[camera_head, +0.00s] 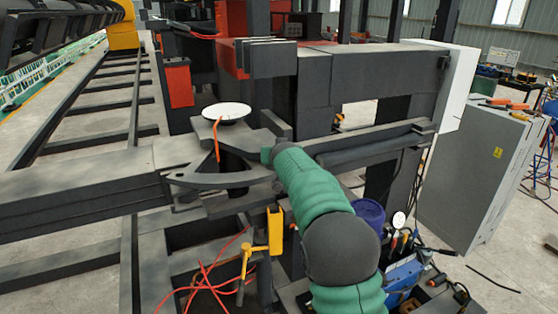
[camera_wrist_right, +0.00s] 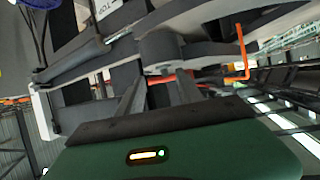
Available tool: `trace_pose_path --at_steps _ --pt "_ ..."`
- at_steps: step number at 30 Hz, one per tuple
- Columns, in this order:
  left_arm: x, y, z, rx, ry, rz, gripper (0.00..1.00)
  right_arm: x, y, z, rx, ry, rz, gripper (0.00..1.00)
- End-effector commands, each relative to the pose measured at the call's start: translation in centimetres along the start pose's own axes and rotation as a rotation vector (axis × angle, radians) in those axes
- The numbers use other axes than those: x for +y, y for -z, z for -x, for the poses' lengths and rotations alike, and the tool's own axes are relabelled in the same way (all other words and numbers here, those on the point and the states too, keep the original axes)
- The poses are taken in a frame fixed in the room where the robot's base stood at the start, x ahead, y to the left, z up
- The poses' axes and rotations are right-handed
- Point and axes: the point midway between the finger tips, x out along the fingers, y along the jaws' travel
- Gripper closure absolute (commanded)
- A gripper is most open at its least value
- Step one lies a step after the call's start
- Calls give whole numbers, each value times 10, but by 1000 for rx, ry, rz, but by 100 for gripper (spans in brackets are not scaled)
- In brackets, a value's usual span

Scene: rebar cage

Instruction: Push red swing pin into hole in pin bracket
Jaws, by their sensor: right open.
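The red swing pin (camera_head: 217,137) is a thin bent orange-red rod standing at the dark grey pin bracket (camera_head: 222,180), below a white round plate. In the right wrist view the pin (camera_wrist_right: 242,55) shows as an L shape at the upper right, and the bracket (camera_wrist_right: 190,47) spans the top middle. My right arm comes in from the lower right, and its gripper (camera_head: 267,154) is beside the bracket, to the right of the pin and apart from it. In the wrist view this gripper (camera_wrist_right: 158,88) is open with nothing seen between its fingers. The hole cannot be made out. My left gripper is not in view.
The white round plate (camera_head: 227,112) sits just above the bracket. A yellow clamp (camera_head: 274,231) and loose red cables (camera_head: 207,284) are below it. Grey beams (camera_head: 372,137) run behind my right arm. A grey cabinet (camera_head: 475,175) stands at the right.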

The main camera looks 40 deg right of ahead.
Motion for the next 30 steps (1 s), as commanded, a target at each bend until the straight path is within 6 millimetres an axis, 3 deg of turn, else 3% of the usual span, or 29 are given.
trace_pose_path --at_steps 1,3,9,12,18,30 --pt "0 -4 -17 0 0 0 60 -1 -6 13 7 3 -2 57" --pt "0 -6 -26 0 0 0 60 -3 -5 36 9 4 -1 57" --pt "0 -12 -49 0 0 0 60 -6 -3 91 11 5 1 57" --pt "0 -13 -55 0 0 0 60 -6 -2 108 9 5 0 57" --pt "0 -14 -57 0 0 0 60 -5 0 122 5 3 1 57" --pt "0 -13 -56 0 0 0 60 -5 1 123 7 3 1 57"
